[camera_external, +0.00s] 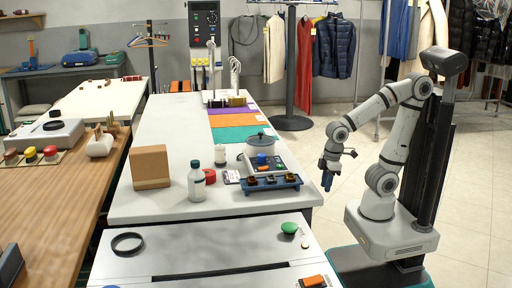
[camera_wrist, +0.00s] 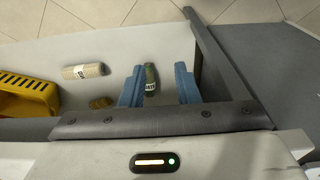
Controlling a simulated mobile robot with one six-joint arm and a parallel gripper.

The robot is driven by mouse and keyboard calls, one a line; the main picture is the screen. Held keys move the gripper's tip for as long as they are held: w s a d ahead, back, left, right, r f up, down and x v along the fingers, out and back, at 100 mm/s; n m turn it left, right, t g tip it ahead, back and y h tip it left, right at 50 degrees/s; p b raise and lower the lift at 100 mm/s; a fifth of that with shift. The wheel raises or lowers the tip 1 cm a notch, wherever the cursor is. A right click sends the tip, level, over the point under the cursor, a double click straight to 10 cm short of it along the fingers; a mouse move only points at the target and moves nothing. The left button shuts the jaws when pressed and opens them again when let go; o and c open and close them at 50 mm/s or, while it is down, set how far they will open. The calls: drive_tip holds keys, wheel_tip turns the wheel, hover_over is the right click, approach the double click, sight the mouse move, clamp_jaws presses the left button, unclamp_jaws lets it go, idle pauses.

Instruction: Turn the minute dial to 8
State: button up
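No dial can be clearly read as the minute dial, and no markings are legible. A dark control panel (camera_external: 205,27) with a round dial and small coloured buttons stands upright at the back. A blue unit (camera_external: 270,184) with several dark knob-like parts lies near the white table's right edge. My gripper (camera_external: 328,178) hangs pointing down, right of that table and apart from it. In the wrist view its two blue fingers (camera_wrist: 158,86) are spread apart with nothing gripped. A green bottle (camera_wrist: 150,79) shows between them, seemingly lower down. Neither the panel nor the blue unit is recognisable in the wrist view.
A pot (camera_external: 260,147), a white bottle (camera_external: 196,182) and a cardboard box (camera_external: 150,167) stand on the white table. A front table holds a black ring (camera_external: 127,243) and a green knob (camera_external: 289,228). The wrist view shows a yellow crate (camera_wrist: 28,96).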

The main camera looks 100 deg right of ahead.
drive_tip(key=o, duration=0.5)
wheel_tip(320, 180, up, 24)
drive_tip(key=a+t+p, duration=0.1)
drive_tip(key=a+p, duration=0.1)
drive_tip(key=p, duration=1.8)
drive_tip(key=shift+w+f, duration=0.2)
drive_tip(key=shift+w, duration=0.05)
wheel_tip(320, 180, up, 24)
drive_tip(key=s+d+t+p, duration=0.2)
drive_tip(key=p, duration=1.7)
drive_tip(key=n+g+b, duration=0.4)
drive_tip(key=n+b, duration=1.1)
drive_tip(key=n, duration=1)
hover_over(262, 155)
drive_tip(key=f, duration=2.8)
drive_tip(key=shift+d, duration=0.25)
wheel_tip(262, 155, down, 8)
drive_tip(key=shift+r+p, duration=0.25)
drive_tip(key=shift+p, duration=0.2)
drive_tip(key=shift+c, duration=0.3)
drive_tip(key=c, duration=0.9)
